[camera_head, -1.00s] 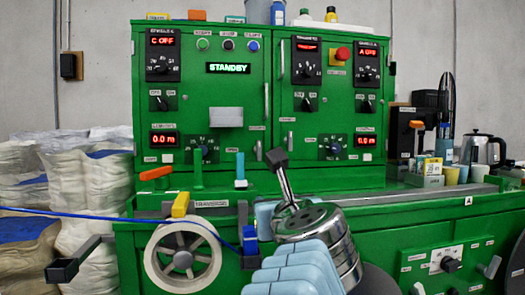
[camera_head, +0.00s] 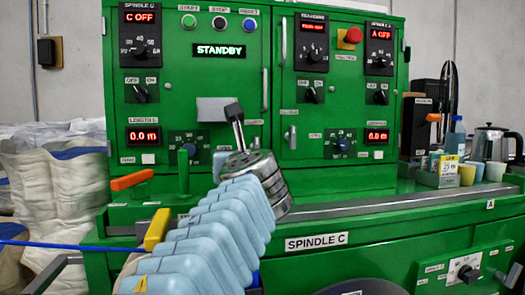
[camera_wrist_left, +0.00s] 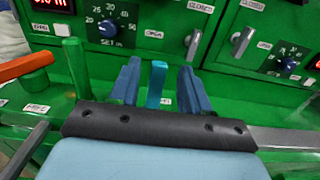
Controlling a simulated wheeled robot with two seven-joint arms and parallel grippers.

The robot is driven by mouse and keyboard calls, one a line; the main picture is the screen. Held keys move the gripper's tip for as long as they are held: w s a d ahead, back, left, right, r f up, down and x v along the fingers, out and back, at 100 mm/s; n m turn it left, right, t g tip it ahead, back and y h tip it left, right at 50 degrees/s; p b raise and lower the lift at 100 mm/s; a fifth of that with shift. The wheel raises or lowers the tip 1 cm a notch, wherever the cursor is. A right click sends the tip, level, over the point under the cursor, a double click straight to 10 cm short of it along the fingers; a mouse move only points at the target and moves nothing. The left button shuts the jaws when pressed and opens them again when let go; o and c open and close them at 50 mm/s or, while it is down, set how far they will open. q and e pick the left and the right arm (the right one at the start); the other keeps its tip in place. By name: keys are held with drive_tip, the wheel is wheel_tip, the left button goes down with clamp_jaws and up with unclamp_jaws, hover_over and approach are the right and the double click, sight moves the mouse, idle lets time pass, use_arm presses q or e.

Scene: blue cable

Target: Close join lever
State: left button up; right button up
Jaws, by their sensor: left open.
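In the left wrist view, a light-blue upright lever (camera_wrist_left: 156,86) stands on the green machine. A label at its base is partly hidden. My left gripper (camera_wrist_left: 159,74) is open, with one dark blue finger on each side of this lever and a visible gap to both. I cannot read which lever is labelled join. My right gripper is not in view.
An orange lever (camera_head: 132,180) lies tilted sideways at left, with a yellow lever (camera_head: 157,229) in front. Small silver handles (camera_wrist_left: 242,42) and dials are on the panel behind. A blue cable (camera_head: 50,243) crosses at left.

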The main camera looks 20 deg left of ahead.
use_arm(q)
drive_tip(key=shift+x, duration=1.95)
clamp_jaws()
